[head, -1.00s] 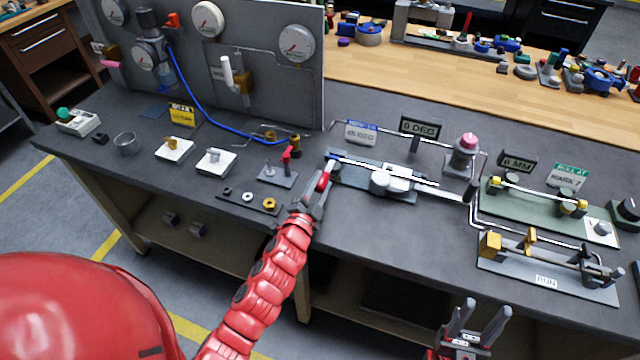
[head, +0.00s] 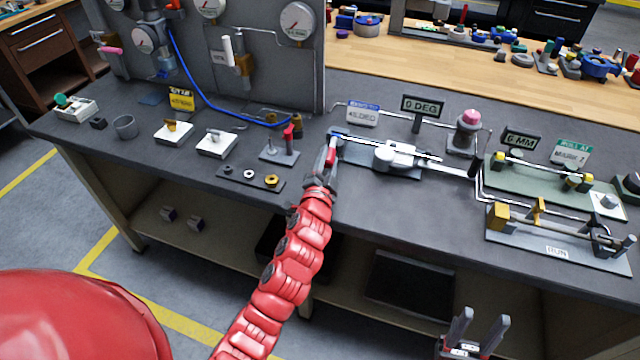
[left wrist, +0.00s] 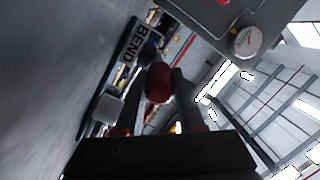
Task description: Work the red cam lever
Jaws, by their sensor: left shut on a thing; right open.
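The red cam lever (head: 332,150) is at the left end of the grey tube bending fixture (head: 405,157), close to the dark blue end piece there. My left gripper (head: 330,163) is on the lever, seen from behind and partly hiding it. In the left wrist view, the rounded red lever end (left wrist: 159,82) sits between the two dark fingers (left wrist: 163,90), which are shut on it. The lever's pivot cannot be made out. My right gripper (head: 483,320) is open and empty at the bottom right, in front of the bench.
A small plate with a separate upright red-topped post (head: 288,140) stands just left of my left gripper. A dark strip with rings (head: 250,177) lies in front of it. A BEND sign (head: 362,114) and a 0 DEG display (head: 423,105) stand behind the fixture.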

